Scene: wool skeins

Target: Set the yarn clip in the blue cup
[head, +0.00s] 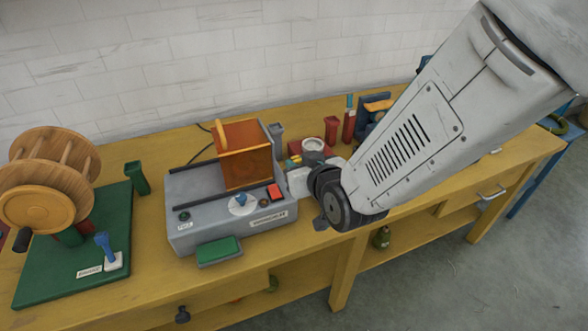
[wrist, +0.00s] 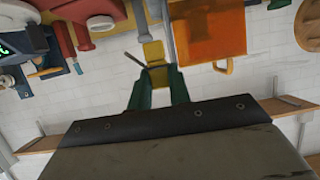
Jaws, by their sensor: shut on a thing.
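My gripper (wrist: 159,88) shows green fingers in the wrist view, closed on a small yellow piece (wrist: 153,52), which looks like the yarn clip. In the head view my gripper (head: 294,163) is partly hidden by my arm, just right of the grey machine. A grey-blue tapered cup (head: 277,131) stands behind the machine's right end, beside the orange box. It looks like the blue cup, though its colour is dull. The gripper is in front of it and to its right. I cannot tell the held piece's height above the table.
The grey machine (head: 185,213) carries an orange box (head: 244,168) and a red button (head: 274,191). A red cup (head: 331,130) and a white-topped round item (head: 313,144) stand nearby. A green cup (head: 138,178) and a wooden reel (head: 38,207) are at left.

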